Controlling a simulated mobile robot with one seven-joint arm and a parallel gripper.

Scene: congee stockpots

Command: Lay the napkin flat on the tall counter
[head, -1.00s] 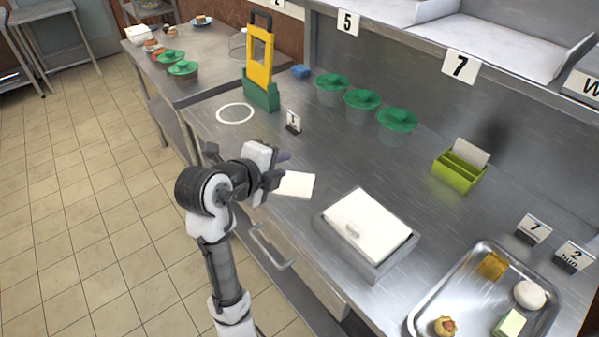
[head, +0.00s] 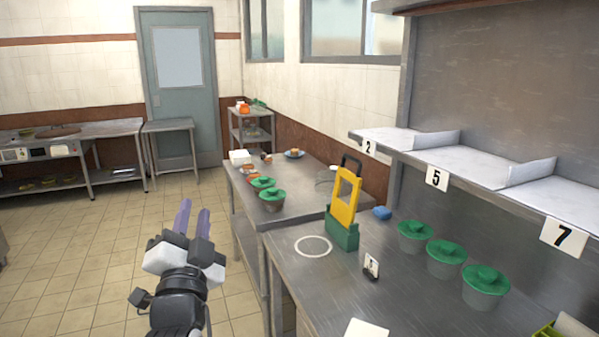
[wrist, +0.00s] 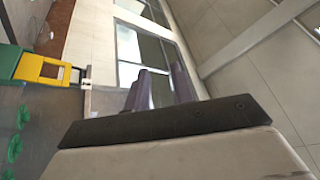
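A flat white square that looks like the napkin (head: 366,328) lies on the near steel counter (head: 318,275), partly cut off by the bottom edge of the head view. My gripper (head: 194,212) is raised over the floor, left of the counter and well clear of the white square. Its two purple fingers point up with a gap between them and nothing in it. The fingers also show in the wrist view (wrist: 163,88), empty, against the wall and windows. The napkin is not visible in the wrist view.
On the near counter stand a yellow-and-green caddy (head: 345,210), a small card stand (head: 371,266) and green-lidded pots (head: 447,256). A white ring (head: 313,247) marks the surface. Another counter (head: 243,190) adjoins beyond. Numbered shelves (head: 470,175) overhang the right. Floor at left is clear.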

